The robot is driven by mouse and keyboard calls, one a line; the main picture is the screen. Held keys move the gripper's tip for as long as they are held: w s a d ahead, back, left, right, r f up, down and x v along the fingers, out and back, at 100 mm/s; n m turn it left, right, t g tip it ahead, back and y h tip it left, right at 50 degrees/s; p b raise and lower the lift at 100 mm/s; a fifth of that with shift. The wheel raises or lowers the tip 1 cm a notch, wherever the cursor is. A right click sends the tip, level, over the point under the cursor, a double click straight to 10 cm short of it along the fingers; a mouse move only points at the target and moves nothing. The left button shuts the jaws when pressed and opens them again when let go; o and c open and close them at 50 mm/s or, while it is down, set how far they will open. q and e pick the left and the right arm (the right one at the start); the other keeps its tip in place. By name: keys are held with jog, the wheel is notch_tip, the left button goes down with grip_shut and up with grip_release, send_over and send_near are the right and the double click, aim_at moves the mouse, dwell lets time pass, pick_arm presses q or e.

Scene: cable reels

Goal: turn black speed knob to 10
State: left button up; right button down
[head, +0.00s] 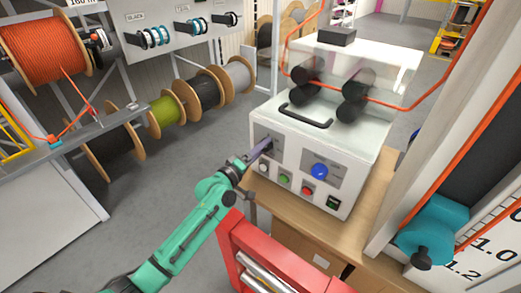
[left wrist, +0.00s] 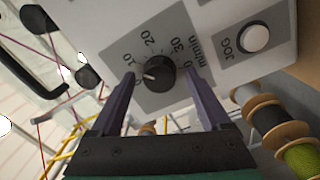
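The black speed knob (left wrist: 160,72) sits on a grey dial plate marked 10, 20, 30 and m/min in the left wrist view. Its white pointer mark points left, a little below the 10 in that view. My left gripper (left wrist: 159,76) is open, with one purple finger on each side of the knob and a gap visible beside it. In the head view my left gripper (head: 264,146) is at the left of the white machine's (head: 345,180) front panel and hides the knob. My right gripper is not in view.
A white JOG button (left wrist: 254,38) is beside the dial. A red cart (head: 275,262) stands in front of the wooden bench (head: 371,208). Cable reels (head: 205,92) stand at the back left.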

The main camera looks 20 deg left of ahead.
pick_arm(q)
jog(key=b+v, duration=0.3)
jog(key=v, duration=1.1)
jog(key=shift+s, duration=0.25)
jog(key=shift+a, duration=0.1)
